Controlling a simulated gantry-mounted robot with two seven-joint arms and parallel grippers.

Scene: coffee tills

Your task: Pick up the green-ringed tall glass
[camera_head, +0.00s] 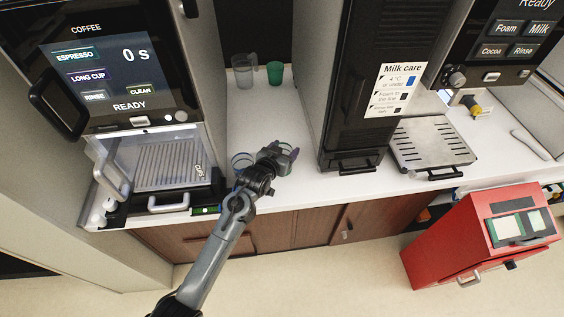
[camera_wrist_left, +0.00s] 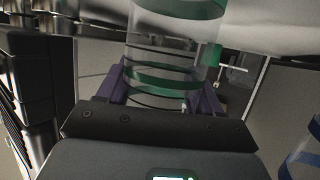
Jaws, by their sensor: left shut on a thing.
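The green-ringed tall glass (camera_wrist_left: 165,75) is clear, with green bands around it. In the left wrist view it stands between the two purple fingers of my left gripper (camera_wrist_left: 163,92), which is shut on it. In the head view my left gripper (camera_head: 284,153) is over the front of the white counter, between the coffee machine and the black milk unit; the gripper mostly hides the glass there. A second clear glass with a blue ring (camera_wrist_left: 303,155) shows at the right edge of the wrist view. My right gripper is not in view.
Another clear glass (camera_head: 240,160) stands just left of my left gripper. A clear jug (camera_head: 243,72) and a green cup (camera_head: 275,73) stand at the back of the counter. The coffee machine (camera_head: 110,75) is left, the milk unit (camera_head: 345,120) right. Counter behind the gripper is clear.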

